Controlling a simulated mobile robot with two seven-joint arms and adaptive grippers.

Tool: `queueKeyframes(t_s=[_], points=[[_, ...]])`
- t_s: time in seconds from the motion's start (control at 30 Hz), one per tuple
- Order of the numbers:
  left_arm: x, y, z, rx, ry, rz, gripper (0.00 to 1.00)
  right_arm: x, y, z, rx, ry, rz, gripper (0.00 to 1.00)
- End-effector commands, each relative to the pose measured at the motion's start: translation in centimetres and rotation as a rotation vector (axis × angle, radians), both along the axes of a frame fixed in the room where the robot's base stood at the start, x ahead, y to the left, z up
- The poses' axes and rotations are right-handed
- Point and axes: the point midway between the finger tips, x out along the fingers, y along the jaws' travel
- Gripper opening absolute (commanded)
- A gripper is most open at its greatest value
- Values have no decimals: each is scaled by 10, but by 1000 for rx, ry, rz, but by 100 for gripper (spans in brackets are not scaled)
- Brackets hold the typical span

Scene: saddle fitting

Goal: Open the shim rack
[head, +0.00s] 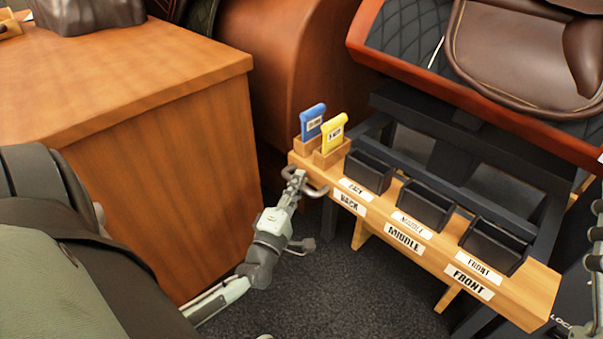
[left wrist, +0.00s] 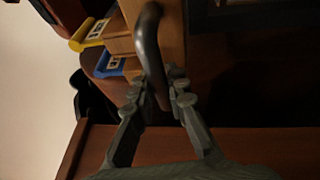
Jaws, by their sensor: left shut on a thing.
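The shim rack is a long wooden bar (head: 400,250) with labels BACK, MIDDLE and FRONT. At its left end, wooden slots hold a blue shim (head: 312,121) and a yellow shim (head: 334,132), both upright. A dark curved handle (head: 318,192) sticks out from that end. My left gripper (head: 296,176) is at this end, shut on the handle. The left wrist view shows both fingers (left wrist: 166,92) on either side of the handle (left wrist: 149,40), with the yellow shim (left wrist: 88,33) and blue shim (left wrist: 109,62) beyond. I cannot tell how far the rack is open.
Three black bins (head: 425,205) stand along the bar, each with a label. A dark frame (head: 470,150) is behind it. A brown saddle (head: 520,50) lies at the upper right. A wooden cabinet (head: 150,140) stands left of the gripper. Dark carpet (head: 370,290) is clear below.

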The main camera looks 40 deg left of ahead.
Motion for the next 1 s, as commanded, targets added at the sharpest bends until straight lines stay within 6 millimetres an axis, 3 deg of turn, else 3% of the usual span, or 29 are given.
queueKeyframes(t_s=[0.1,0.13,0.3,0.67,1.0], points=[[0,-1,0,0,1,-1,0,0,0,0,0,-1,0,47],[0,-1,0,0,1,-1,16,0,0,0,0,-1,0,47],[0,0,0,0,1,-1,36,0,0,0,0,-1,0,47],[-5,-2,-2,1,2,-1,36,0,0,0,-1,-1,0,47],[-65,-22,-13,-2,6,-1,36,0,0,0,0,-2,-1,47]])
